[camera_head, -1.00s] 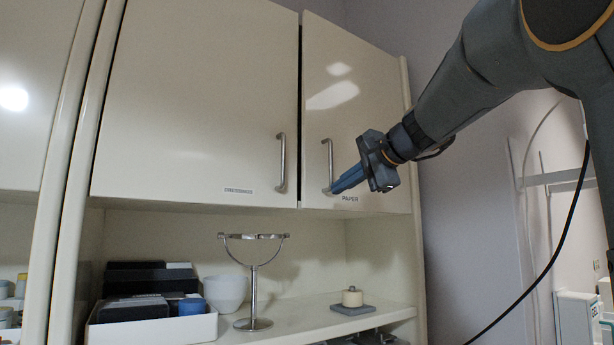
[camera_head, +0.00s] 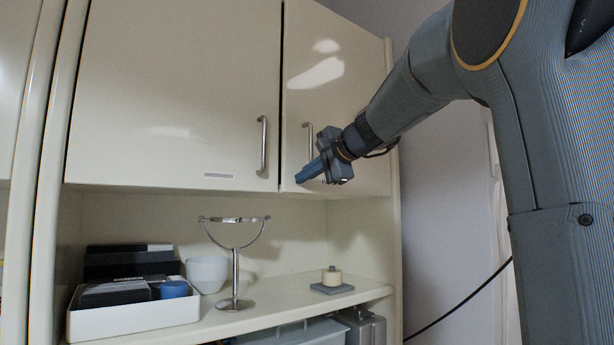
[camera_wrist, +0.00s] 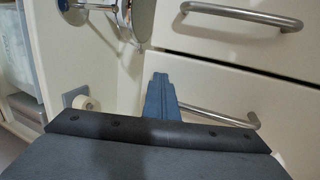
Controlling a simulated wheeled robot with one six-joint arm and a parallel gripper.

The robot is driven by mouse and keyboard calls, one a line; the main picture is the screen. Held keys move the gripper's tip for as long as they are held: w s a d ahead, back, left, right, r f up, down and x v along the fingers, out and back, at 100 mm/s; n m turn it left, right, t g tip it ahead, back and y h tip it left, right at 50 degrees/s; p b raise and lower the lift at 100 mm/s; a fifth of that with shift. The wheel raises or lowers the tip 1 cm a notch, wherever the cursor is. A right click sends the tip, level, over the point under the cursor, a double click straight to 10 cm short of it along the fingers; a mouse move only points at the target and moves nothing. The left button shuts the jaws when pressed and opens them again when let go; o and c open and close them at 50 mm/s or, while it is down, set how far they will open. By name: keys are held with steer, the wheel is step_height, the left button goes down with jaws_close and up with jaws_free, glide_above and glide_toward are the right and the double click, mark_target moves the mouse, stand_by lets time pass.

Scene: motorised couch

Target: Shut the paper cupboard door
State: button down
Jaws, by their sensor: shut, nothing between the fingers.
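The paper cupboard door (camera_head: 345,95) is the cream right-hand upper door. It looks shut or nearly so, with a thin dark gap along its left edge; I cannot tell if it is fully flush. Its upright metal handle (camera_head: 309,142) shows above my fingers, and also in the wrist view (camera_wrist: 215,115). Its label is hidden by my gripper. My gripper (camera_head: 298,178) has blue fingers, shut and empty, at the door's lower left corner, just below the handle. In the wrist view the fingertips (camera_wrist: 159,78) are close to the door face; contact cannot be told.
The left upper door (camera_head: 175,80) is shut, with its own handle (camera_head: 263,145). Below, a shelf (camera_head: 270,312) holds a white tray (camera_head: 130,320) of dark items, a white bowl (camera_head: 207,273), a metal stand (camera_head: 235,270) and a small roll on a base (camera_head: 332,277).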

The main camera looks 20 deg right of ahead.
steer(key=shift+w+a+r, duration=0.1)
steer(key=shift+w+a, duration=0.15)
steer(key=shift+w, duration=0.3)
steer(key=shift+w+a+r, duration=0.1)
steer(key=shift+w+a, duration=0.15)
steer(key=shift+w, duration=0.3)
steer(key=shift+s+r, duration=0.1)
steer(key=b+v, duration=0.2)
steer(key=v, duration=0.5)
steer(key=shift+s+d, duration=0.25)
steer(key=shift+s, duration=0.15)
steer(key=s+a+f+n+g+h, duration=0.1)
steer(key=s+a+f+n+g, duration=0.15)
steer(key=f, duration=1.45)
steer(key=s+a+f+n+g+h, duration=0.1)
steer(key=a+f+n+g, duration=0.2)
steer(key=f, duration=1.5)
steer(key=s+a+f+n+g+h, duration=0.1)
steer(key=s+a+f+n+g, duration=0.1)
steer(key=s+f, duration=0.9)
steer(key=s+a+f+n+g+h, duration=0.1)
steer(key=s+f+n+g, duration=0.4)
steer(key=s+f, duration=0.7)
step_height(320, 180, down, 4)
steer(key=shift+s+a+f+n+h, duration=0.2)
steer(key=shift+s+a+n+h, duration=0.1)
steer(key=shift+a+n, duration=0.6)
